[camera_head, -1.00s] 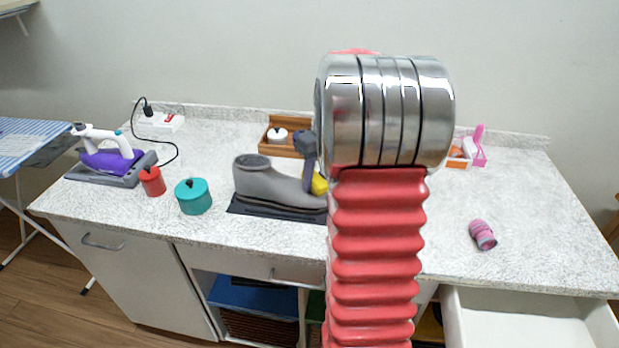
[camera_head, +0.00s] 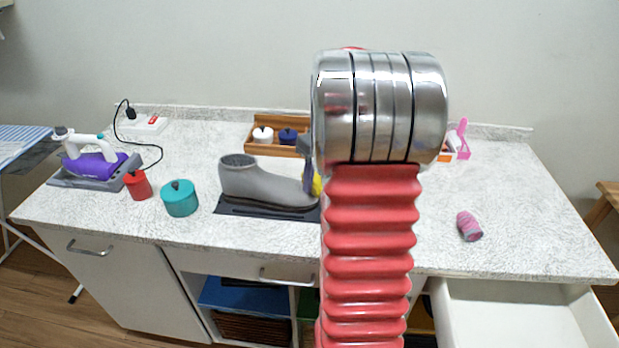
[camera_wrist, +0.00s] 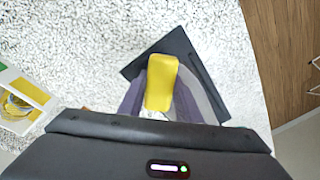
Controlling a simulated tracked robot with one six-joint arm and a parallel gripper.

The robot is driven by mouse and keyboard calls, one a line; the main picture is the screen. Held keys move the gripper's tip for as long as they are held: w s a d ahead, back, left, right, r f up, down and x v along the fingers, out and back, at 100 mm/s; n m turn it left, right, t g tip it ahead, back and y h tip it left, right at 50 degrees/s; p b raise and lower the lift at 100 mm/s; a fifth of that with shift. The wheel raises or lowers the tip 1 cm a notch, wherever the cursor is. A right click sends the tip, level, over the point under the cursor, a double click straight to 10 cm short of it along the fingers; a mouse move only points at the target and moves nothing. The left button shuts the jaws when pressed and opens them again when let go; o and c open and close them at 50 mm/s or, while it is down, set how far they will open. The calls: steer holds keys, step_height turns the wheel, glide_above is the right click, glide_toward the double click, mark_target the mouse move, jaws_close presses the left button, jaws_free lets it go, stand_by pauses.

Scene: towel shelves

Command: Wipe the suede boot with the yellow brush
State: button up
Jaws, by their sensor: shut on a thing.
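The grey suede boot (camera_head: 262,184) lies on a dark mat (camera_head: 232,208) on the counter, its shaft to the left and its toe to the right. My gripper (camera_head: 309,178) is at the toe end, partly hidden by my arm. It is shut on the yellow brush (camera_head: 317,185), of which only a small part shows in the head view. In the wrist view the brush (camera_wrist: 162,82) sits between the purple fingers, above the dark mat (camera_wrist: 178,43). Whether the brush touches the boot is hard to tell.
A teal pot (camera_head: 180,198), a red pot (camera_head: 138,185) and a purple iron (camera_head: 97,165) stand to the left. A wooden tray (camera_head: 262,149) with small pots is behind the boot. A pink rolled item (camera_head: 469,226) lies right, above an open drawer (camera_head: 530,313).

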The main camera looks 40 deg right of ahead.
steer(key=shift+s+d+f, duration=0.1)
steer(key=shift+s+d, duration=0.1)
steer(key=shift+s, duration=0.05)
steer(key=shift+f, duration=0.15)
stand_by(0.4)
steer(key=shift+w+a, duration=1)
steer(key=shift+w, duration=0.3)
steer(key=shift+w+a, duration=0.1)
